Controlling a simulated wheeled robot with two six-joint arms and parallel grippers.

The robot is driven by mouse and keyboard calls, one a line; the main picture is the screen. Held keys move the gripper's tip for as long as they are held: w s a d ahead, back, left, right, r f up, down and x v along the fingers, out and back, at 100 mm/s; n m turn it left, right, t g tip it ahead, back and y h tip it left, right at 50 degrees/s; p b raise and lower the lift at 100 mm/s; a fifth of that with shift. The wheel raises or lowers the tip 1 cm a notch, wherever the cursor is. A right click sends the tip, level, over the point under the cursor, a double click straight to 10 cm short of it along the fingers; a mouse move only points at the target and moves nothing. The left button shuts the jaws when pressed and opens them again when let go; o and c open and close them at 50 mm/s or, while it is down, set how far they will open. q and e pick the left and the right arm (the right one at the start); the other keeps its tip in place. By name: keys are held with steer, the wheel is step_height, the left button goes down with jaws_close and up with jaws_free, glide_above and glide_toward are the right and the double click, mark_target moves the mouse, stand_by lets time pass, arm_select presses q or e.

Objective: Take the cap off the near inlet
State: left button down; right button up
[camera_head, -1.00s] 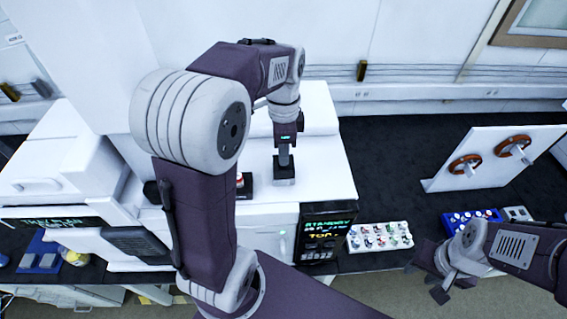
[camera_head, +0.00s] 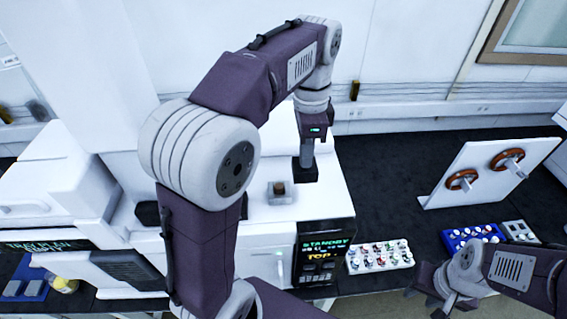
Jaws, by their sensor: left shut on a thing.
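My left gripper (camera_head: 304,174) points down above the right part of the white instrument's top (camera_head: 318,208). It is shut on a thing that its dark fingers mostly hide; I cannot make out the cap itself. The other inlet is hidden behind my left arm. My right gripper (camera_head: 430,294) hangs at the lower right, its fingers apart, with nothing seen between them.
The instrument's display panel (camera_head: 325,252) faces front. A white rack (camera_head: 353,268) of several small vials, a blue rack (camera_head: 449,247) and a grey rack (camera_head: 507,228) stand to the right. A white board (camera_head: 440,184) with two orange-rimmed parts stands behind them. Dark bench is free between.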

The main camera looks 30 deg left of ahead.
arm_select(q)
steer(key=w+d+r, duration=0.1)
steer(key=d+r, duration=0.2)
steer(key=d, duration=0.2)
steer(key=shift+d+r, duration=0.15)
steer(key=shift+r, duration=0.1)
steer(key=shift+r+p, duration=1.4)
steer(key=shift+p, duration=0.55)
step_height(320, 180, up, 2)
steer(key=p, duration=0.2)
steer(key=shift+r+p, duration=0.2)
steer(key=shift+p, duration=0.15)
